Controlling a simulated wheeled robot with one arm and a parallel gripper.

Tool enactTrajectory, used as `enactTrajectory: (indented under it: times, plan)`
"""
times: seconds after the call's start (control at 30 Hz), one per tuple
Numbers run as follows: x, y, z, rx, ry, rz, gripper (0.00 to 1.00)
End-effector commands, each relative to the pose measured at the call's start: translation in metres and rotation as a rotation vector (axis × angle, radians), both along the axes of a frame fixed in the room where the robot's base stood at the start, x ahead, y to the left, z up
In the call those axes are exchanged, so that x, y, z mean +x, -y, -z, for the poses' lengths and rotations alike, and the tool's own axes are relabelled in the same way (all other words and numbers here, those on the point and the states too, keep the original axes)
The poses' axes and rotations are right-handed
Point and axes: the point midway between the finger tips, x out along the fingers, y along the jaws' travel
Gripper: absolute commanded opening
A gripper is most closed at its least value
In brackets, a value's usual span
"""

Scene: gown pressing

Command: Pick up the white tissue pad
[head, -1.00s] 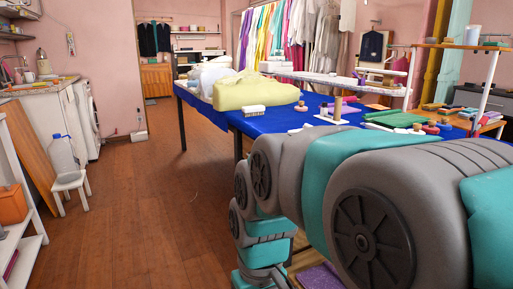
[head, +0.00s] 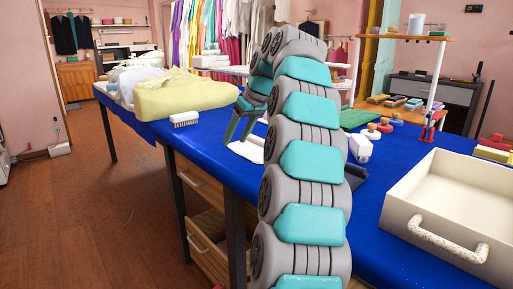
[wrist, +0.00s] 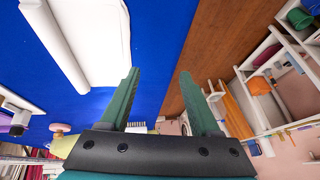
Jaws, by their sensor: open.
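A flat white pad (wrist: 98,38), which looks like the white tissue pad, lies on the blue table cover with a long rounded roll or edge along one side. It runs out of the top of the wrist view. In the head view a white patch of it (head: 248,149) shows beside my gripper, partly hidden by my arm. My gripper (wrist: 158,72) is open and empty, with the pad to the left of its fingers and apart from them. In the head view my gripper (head: 237,132) points down near the table's front edge.
A white brush (head: 184,119) and a yellow folded cloth (head: 190,97) lie to the left on the blue table (head: 205,145). A large white tray (head: 400,212) with a speckled handle fills the right front.

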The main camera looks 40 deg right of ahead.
Motion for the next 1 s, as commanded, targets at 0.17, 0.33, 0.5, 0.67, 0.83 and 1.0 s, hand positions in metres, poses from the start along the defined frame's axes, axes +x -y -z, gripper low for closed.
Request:
enactTrajectory:
  times: [0.17, 0.33, 0.5, 0.67, 0.83, 1.0]
  plan:
    - [0.005, 0.074, -0.011, -0.058, 0.073, 0.037, 0.63]
    - [0.0, 0.117, -0.015, -0.108, 0.107, 0.052, 0.63]
    - [-0.004, 0.135, -0.016, -0.133, 0.123, 0.061, 0.63]
    - [0.002, 0.135, -0.006, -0.135, 0.122, 0.058, 0.63]
    - [0.01, 0.134, 0.006, -0.136, 0.122, 0.06, 0.63]
    - [0.013, 0.134, 0.01, -0.135, 0.121, 0.059, 0.63]
